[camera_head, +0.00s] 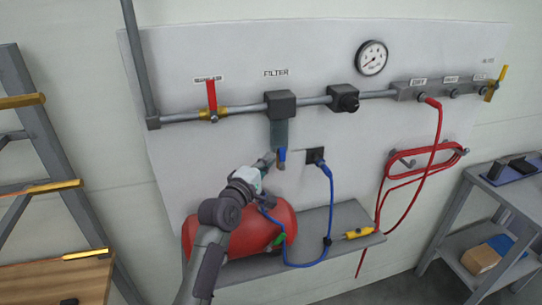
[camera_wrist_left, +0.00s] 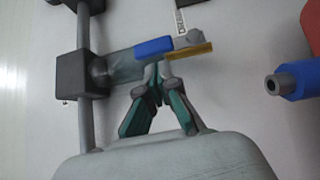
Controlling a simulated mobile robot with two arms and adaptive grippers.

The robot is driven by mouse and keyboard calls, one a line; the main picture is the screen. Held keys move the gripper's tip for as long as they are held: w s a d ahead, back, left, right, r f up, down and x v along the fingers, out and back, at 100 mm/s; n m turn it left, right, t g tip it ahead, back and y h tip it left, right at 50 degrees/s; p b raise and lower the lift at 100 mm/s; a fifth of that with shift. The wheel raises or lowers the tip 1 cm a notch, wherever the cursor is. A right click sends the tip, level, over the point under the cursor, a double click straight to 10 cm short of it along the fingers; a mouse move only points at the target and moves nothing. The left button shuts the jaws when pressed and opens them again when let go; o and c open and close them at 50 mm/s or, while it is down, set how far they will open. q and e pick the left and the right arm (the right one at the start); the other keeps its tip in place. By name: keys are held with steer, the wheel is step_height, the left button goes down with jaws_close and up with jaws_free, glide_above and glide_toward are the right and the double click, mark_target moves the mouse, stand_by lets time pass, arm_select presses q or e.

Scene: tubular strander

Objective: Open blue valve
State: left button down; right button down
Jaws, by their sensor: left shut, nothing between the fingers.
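The blue valve handle (camera_head: 282,155) sits at the lower end of the grey filter bowl (camera_head: 279,132), under the filter block on the wall panel, and points down. In the left wrist view the blue handle (camera_wrist_left: 153,47) lies alongside a brass piece (camera_wrist_left: 190,51) at the end of the filter bowl. My left gripper (camera_head: 270,159) is just left of the handle in the head view. Its fingertips (camera_wrist_left: 157,72) are shut together, with nothing between them, right beside the handle and bowl end. I cannot tell whether they touch. My right gripper is not in view.
A pipe with a red-handled valve (camera_head: 211,98) and a regulator (camera_head: 343,98) runs above. A red tank (camera_head: 262,226) and shelf (camera_head: 345,222) are below. A blue hose (camera_head: 327,205) hangs close on the right, from a black socket. A coiled red hose (camera_head: 425,160) hangs further right.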

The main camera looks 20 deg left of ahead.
arm_select(q)
steer(key=shift+w+d, duration=0.2)
steer(key=shift+d, duration=0.25)
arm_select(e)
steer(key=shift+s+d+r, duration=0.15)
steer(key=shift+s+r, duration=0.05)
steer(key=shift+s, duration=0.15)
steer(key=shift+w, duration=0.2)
arm_select(q)
steer(key=shift+r, duration=0.1)
steer(key=shift+w+d+r+p, duration=0.25)
steer(key=shift+d+p, duration=0.15)
steer(key=shift+p, duration=0.25)
steer(key=shift+s, duration=0.1)
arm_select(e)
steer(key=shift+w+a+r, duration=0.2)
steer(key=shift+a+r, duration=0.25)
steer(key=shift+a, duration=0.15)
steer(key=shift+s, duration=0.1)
